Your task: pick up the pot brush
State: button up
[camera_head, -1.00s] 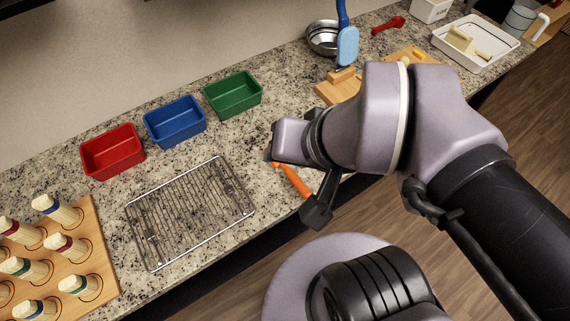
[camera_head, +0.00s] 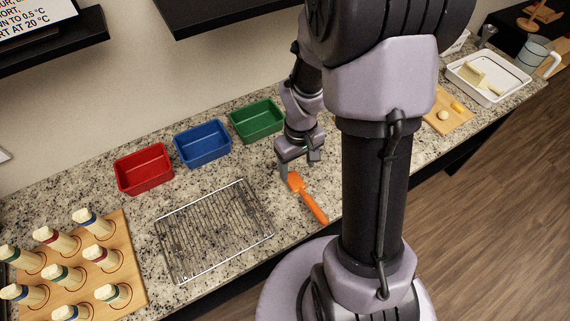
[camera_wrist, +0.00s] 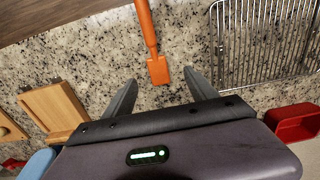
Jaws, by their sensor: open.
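An orange tool (camera_head: 308,197) with a long handle and a flat, squared head lies on the granite counter; it also shows in the wrist view (camera_wrist: 157,68). I cannot tell whether it is the pot brush or a scraper. My gripper (camera_head: 299,164) is above the counter at the head end of this tool, pointing down. In the wrist view my gripper's (camera_wrist: 160,77) two fingers are spread and empty, with the orange head between and just beyond their tips. A light blue thing (camera_wrist: 37,164) shows partly at the lower left of the wrist view; its shape is mostly hidden.
A wire rack (camera_head: 215,230) lies left of the orange tool. Red (camera_head: 145,170), blue (camera_head: 203,145) and green (camera_head: 257,122) bins stand behind it. A wooden board with several pegs (camera_head: 125,275) is at far left. My arm hides the counter's middle right.

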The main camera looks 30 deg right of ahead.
aim_at(297, 184)
notch_tip(297, 184, down, 7)
jog(key=shift+r+b, duration=0.1)
jog(key=shift+b, duration=0.85)
jog(key=f, duration=0.1)
jog(key=f+b, duration=0.1)
jog(key=f, duration=0.1)
jog(key=f+b, duration=0.1)
jog(key=f, duration=0.1)
jog(key=shift+w+d+f, duration=0.15)
jog(key=shift+w+d, duration=0.25)
jog(key=shift+r, duration=0.2)
grip_shut()
